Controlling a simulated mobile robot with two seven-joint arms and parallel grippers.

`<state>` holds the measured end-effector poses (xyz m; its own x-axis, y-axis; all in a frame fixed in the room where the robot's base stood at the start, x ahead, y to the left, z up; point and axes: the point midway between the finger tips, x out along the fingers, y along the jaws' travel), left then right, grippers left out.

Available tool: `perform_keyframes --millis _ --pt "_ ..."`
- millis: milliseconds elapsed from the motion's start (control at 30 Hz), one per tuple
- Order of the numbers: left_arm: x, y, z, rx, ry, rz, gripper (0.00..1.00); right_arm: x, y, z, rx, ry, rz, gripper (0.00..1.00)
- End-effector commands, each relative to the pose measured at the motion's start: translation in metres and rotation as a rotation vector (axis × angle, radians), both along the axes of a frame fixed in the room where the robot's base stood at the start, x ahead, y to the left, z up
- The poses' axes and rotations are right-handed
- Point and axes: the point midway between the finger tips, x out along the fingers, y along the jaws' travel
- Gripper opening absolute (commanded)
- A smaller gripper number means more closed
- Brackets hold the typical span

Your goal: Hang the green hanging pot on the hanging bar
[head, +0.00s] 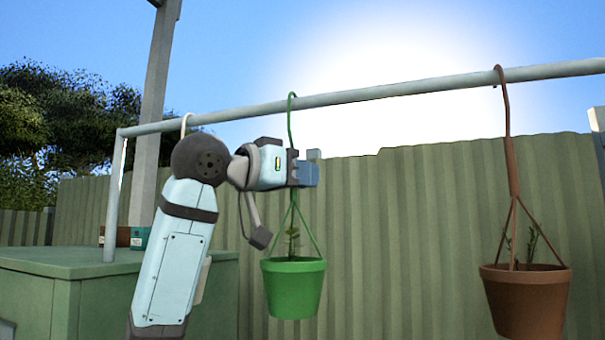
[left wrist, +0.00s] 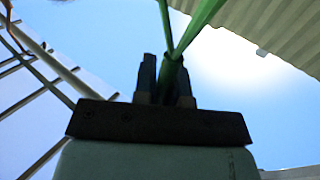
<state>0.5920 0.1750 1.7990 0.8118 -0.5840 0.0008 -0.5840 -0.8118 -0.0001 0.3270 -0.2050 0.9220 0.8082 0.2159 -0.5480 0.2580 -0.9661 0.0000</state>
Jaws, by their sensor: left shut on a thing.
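The green hanging pot (head: 293,288) hangs upright below the grey hanging bar (head: 400,90), with a small plant in it. The curved top of its green hook is at the bar's height and looks to loop over it; I cannot tell whether it bears on the bar. My left gripper (head: 308,173) is shut on the green stem, below the bar and above the pot. In the left wrist view the fingers (left wrist: 166,82) close around the green stem (left wrist: 172,68), where the straps meet. My right gripper is not in view.
A brown pot (head: 525,300) hangs from the bar at the right. A pale hook (head: 186,122) sits on the bar at the left; what hangs below is hidden by my arm. A green cabinet (head: 60,262) stands at the left, and a corrugated fence (head: 420,230) runs behind.

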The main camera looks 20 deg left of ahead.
Motion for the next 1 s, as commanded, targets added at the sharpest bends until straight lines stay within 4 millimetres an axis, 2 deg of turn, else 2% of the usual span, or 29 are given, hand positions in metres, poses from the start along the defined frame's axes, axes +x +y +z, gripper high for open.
perform_keyframes --millis 233,267,300,367,400,767,867,1000 --pt "0.0 0.0 0.0 -0.001 -0.001 0.0 0.0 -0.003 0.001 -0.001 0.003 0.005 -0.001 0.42" --pt "0.0 0.0 0.0 -0.001 -0.001 0.0 0.16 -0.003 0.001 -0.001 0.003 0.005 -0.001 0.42" --pt "0.0 0.0 0.0 -0.001 -0.001 0.0 0.26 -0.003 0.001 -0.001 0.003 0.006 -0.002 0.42" --pt "0.0 0.0 0.0 -0.001 -0.001 0.0 0.39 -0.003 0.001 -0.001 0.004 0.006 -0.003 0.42" --pt "0.0 0.0 0.0 -0.001 -0.001 0.0 0.42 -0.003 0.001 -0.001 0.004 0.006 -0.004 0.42" --pt "-0.006 0.005 -0.002 -0.001 -0.001 0.0 0.42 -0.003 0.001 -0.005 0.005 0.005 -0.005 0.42" --pt "-0.018 0.013 -0.003 0.0 -0.002 0.002 0.42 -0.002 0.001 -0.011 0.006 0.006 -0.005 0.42" --pt "-0.044 0.032 -0.003 0.0 -0.005 0.002 0.42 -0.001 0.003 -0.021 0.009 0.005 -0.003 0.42"
